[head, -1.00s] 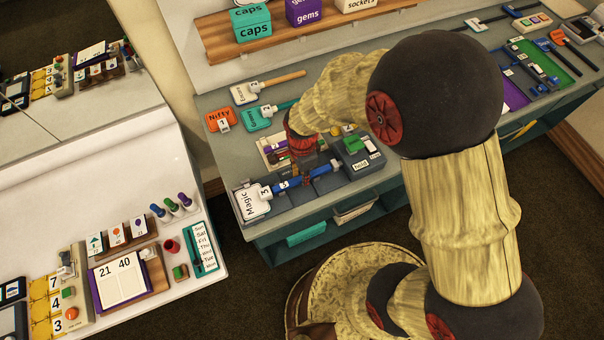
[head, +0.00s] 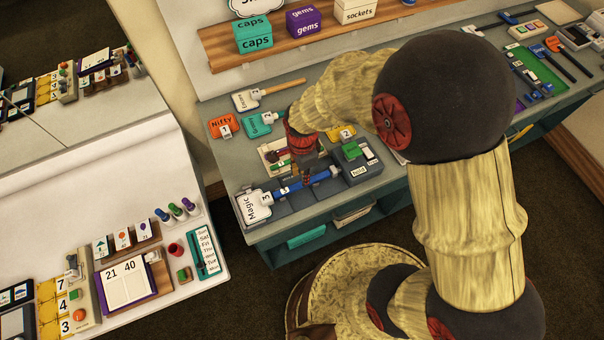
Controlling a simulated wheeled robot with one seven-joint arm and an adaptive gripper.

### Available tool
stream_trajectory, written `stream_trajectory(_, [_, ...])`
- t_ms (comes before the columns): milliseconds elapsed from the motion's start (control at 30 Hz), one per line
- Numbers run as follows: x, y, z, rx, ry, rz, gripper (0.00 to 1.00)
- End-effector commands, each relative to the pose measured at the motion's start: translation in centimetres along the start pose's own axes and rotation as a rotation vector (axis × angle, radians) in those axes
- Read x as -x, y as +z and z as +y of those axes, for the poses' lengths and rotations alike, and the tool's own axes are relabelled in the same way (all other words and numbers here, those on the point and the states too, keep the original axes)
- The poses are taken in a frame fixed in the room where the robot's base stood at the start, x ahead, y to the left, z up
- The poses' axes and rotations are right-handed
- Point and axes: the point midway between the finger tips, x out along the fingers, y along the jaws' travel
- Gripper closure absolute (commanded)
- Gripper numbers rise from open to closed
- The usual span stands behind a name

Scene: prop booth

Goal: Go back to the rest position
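My gripper (head: 307,172) is at the end of my arm, low over the teal bench (head: 285,222), pointing down. Its fingers are small and dark here, close to the blue handle (head: 290,187) of the white "Magic" sign (head: 254,206). I cannot tell whether the fingers touch the handle or are open or shut. The sign lies on a dark grey stand, its handle pointing right. My wrist and forearm hide part of the bench behind.
A grey box with a green block (head: 352,151) stands just right of the gripper. The orange "Nifty" sign (head: 222,125) and other signs lie behind. A shelf with the caps box (head: 253,41) and gems box (head: 304,28) is at the back. A white table (head: 110,190) is left.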

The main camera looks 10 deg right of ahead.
Motion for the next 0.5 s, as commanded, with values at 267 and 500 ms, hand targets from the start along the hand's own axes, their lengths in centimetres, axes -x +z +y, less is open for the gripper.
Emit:
stream_trajectory(267, [2.0,0.0,0.0,0.0,0.0,0.0,0.76])
stream_trajectory(500, [3.3,0.0,0.0,0.0,-0.001,0.0,0.76])
